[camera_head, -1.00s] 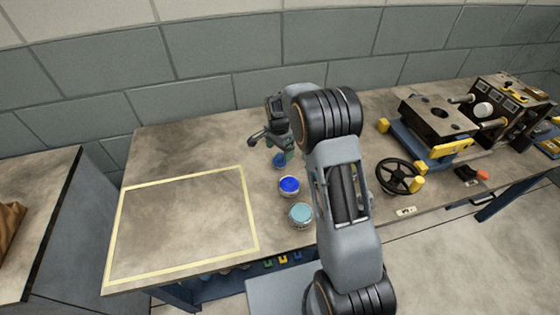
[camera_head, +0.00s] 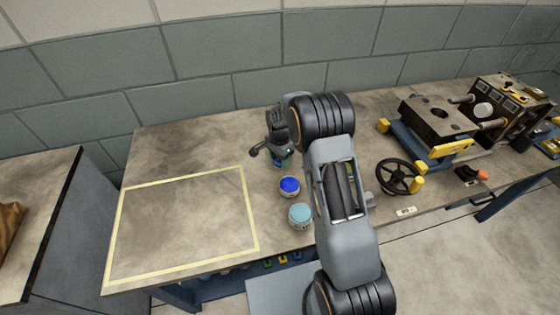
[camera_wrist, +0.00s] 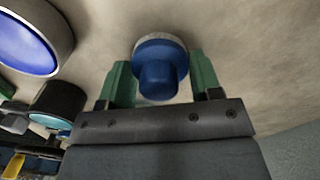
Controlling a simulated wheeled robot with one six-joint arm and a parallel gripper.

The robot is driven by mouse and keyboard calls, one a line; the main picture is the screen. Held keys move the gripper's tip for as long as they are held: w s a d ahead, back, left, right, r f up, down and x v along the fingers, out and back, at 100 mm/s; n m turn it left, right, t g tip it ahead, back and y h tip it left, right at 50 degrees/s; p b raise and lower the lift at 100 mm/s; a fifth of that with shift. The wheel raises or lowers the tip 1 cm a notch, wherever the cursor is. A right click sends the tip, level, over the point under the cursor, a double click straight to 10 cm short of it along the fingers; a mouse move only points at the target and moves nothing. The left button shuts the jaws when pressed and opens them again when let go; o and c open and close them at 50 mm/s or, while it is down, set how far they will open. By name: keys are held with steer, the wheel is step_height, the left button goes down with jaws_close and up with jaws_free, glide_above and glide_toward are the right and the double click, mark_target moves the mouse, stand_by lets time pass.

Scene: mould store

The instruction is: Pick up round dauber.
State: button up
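The round dauber (camera_wrist: 160,70) shows in the wrist view as a blue knob on a wider blue disc with a pale rim, against the grey bench top. My gripper (camera_wrist: 160,62) has its two green fingers apart, one on each side of the dauber. I see no clear grip on the knob; the right finger shows a gap to it. In the head view my gripper (camera_head: 281,160) is low over the bench, behind the blue-topped pot, and it hides most or all of the dauber.
A pot with a blue top (camera_head: 289,187) and a pot with a teal top (camera_head: 301,215) stand close in front of my gripper. A yellow-taped rectangle (camera_head: 252,212) on the bench at left is empty. A black handwheel (camera_head: 398,177) and a clamping machine (camera_head: 436,118) stand at right.

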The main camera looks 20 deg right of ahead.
steer(key=c, duration=0.4)
steer(key=shift+r, duration=0.1)
steer(key=shift+r, duration=0.55)
steer(key=shift+s+d+r, duration=0.55)
steer(key=shift+s+r, duration=1.4)
steer(key=shift+s, duration=0.35)
steer(key=shift+s+d+r, duration=0.55)
steer(key=shift+s+r, duration=1.4)
steer(key=shift+s, duration=0.3)
steer(key=shift+s+d+r, duration=0.55)
steer(key=shift+s+r, duration=1.4)
steer(key=shift+s, duration=0.35)
steer(key=o, duration=0.5)
steer(key=shift+c, duration=0.2)
steer(key=c, duration=0.3)
